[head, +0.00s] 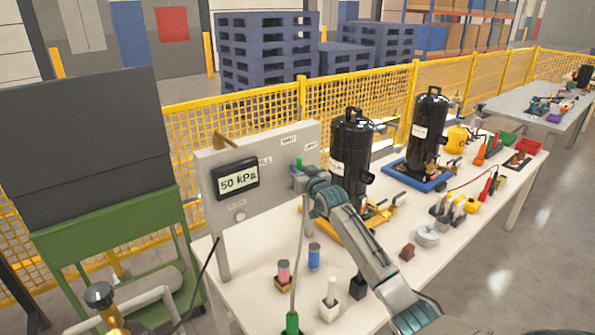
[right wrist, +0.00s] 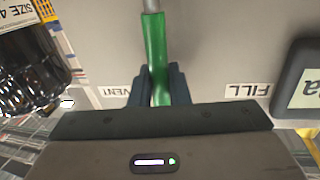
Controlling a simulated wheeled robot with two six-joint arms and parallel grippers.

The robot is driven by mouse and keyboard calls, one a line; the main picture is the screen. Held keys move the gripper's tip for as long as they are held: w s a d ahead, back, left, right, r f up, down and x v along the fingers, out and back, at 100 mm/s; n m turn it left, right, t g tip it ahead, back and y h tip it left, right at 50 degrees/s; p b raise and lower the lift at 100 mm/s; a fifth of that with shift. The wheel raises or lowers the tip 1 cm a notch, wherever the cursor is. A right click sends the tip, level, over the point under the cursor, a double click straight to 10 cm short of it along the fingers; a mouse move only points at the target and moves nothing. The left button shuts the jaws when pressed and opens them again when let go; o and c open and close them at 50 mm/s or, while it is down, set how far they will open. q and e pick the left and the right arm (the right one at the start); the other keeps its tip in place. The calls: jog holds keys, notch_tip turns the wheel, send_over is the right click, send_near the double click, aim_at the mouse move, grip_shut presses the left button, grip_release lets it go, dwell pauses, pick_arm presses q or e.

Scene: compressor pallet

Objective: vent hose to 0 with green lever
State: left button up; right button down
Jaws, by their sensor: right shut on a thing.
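The grey panel (head: 240,142) stands at the table's left end. Its black gauge (head: 238,180) reads 50 kPa; part of the gauge shows in the right wrist view (right wrist: 300,80). The green lever (head: 298,162) sticks up on the panel; in the right wrist view the lever (right wrist: 155,50) runs between my fingers, between the VENT and FILL labels. My right gripper (head: 301,179) is shut on the lever; its fingers (right wrist: 158,86) lie either side of it. My left gripper is not in view.
Two black compressors (head: 350,150) (head: 428,130) stand behind and to the right of my right arm. A pink cylinder (head: 284,272) and a blue cylinder (head: 314,256) stand on the white table (head: 255,290). A yellow mesh fence (head: 350,90) runs behind.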

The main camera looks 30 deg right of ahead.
jog(key=d+f+m+g+y+b, duration=0.1)
jog(key=d+f+m, duration=0.1)
jog(key=d+m, duration=0.4)
jog(key=shift+w+f+m, duration=0.2)
jog(key=shift+f+m, duration=0.2)
jog(key=shift+m, duration=0.7)
jog(key=c, duration=1.5)
grip_release()
jog(key=shift+o, duration=0.2)
jog(key=s+r+b, duration=0.1)
jog(key=s, duration=0.9)
jog(key=shift+s+a+r+b, duration=0.25)
jog(key=shift+s+b, duration=0.1)
jog(key=shift+s, duration=0.05)
